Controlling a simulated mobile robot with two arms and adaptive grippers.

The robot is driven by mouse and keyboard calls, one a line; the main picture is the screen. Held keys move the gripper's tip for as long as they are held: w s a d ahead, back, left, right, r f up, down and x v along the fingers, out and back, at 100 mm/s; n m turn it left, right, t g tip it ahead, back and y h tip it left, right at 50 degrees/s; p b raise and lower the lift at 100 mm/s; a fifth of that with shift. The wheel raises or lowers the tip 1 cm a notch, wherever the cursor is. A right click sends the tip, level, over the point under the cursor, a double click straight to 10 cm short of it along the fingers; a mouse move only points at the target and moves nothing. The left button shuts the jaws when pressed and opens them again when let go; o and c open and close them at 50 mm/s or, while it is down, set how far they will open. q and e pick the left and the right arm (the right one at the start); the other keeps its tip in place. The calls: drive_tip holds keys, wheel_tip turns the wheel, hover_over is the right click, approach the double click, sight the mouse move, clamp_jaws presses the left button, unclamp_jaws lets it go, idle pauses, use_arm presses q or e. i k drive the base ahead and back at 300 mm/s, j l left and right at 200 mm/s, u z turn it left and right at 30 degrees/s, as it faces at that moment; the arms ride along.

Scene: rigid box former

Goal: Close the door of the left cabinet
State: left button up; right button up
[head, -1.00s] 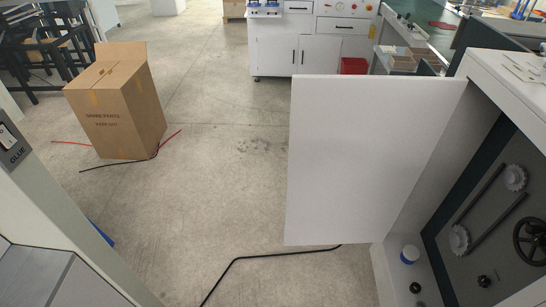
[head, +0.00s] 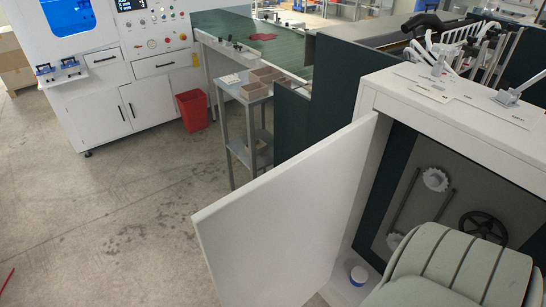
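A white cabinet (head: 455,112) stands at the right with its front open. Its white door (head: 275,228) stands swung out to the left, hinged at the cabinet's left side. Inside the cabinet are a dark handwheel (head: 483,227), two pale sprockets with a chain (head: 435,180), and a small white and blue container (head: 358,275) on the floor of the cabinet. A grey-green rounded part of my own arm covers the lower right of the cabinet opening. Neither gripper is in view.
A white machine (head: 128,75) with blue windows stands at the back left, with a red bin (head: 193,110) beside it. A grey cart (head: 243,120) with brown boxes stands behind the door. The concrete floor left of the door is clear.

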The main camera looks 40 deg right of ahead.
sight(275, 241)
drive_tip(key=i+j+z, duration=0.1)
drive_tip(key=z, duration=0.35)
drive_tip(key=i+j+z, duration=0.2)
drive_tip(key=z, duration=0.25)
drive_tip(key=i+j+z, duration=0.25)
drive_tip(key=z, duration=0.2)
drive_tip(key=i+j+z, duration=0.15)
drive_tip(key=z, duration=0.35)
drive_tip(key=i+j+z, duration=0.1)
drive_tip(key=j+z, duration=0.15)
drive_tip(key=z, duration=0.2)
drive_tip(key=j+z, duration=0.25)
drive_tip(key=z, duration=0.25)
drive_tip(key=j+z, duration=0.3)
drive_tip(key=z, duration=0.15)
